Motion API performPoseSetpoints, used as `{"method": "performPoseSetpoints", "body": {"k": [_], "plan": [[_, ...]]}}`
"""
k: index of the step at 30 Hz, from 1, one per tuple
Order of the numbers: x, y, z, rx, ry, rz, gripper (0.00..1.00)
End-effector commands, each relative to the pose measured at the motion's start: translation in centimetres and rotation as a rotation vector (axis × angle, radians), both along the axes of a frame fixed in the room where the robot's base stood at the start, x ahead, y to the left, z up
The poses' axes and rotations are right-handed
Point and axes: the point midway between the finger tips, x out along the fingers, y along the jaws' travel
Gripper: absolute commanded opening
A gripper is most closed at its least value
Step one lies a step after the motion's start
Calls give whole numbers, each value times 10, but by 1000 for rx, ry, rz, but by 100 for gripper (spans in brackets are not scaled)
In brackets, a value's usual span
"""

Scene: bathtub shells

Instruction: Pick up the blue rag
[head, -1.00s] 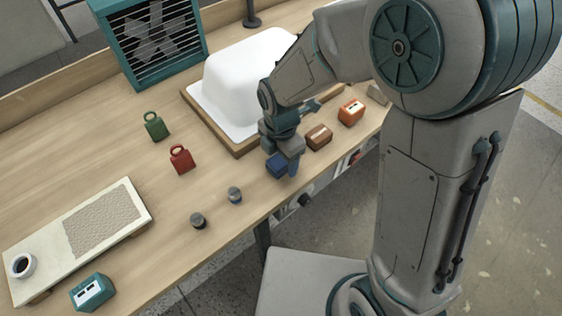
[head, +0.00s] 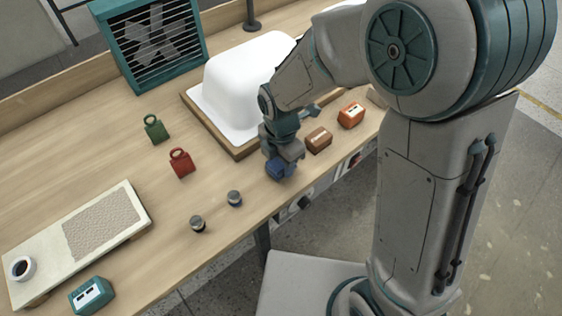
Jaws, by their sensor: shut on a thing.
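The blue rag (head: 277,170) is a small dark blue bundle near the front edge of the wooden table, right of the middle of the head view. My gripper (head: 281,166) comes down on it from above and is shut on it. The fingers cover part of the rag. I cannot tell whether the rag still touches the table.
A brown block (head: 319,140) and an orange box (head: 351,116) stand close to the right. A white tub shell (head: 235,85) on a wooden board is behind. Two small grey-topped knobs (head: 234,198) and a red weight (head: 181,162) are to the left.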

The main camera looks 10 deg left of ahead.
Motion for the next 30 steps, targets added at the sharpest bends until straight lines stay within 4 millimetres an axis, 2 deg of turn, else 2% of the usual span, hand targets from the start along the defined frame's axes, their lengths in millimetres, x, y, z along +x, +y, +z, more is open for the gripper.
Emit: {"method": "performPoseSetpoints", "body": {"k": [6, 18, 24, 30], "plan": [[1, 0, 37, 5, -7, -2, 21], [63, -61, 86, 2, -3, -6, 21], [80, -77, 99, 2, -1, -2, 21], [84, -81, 103, 1, -2, 0, 21]]}}
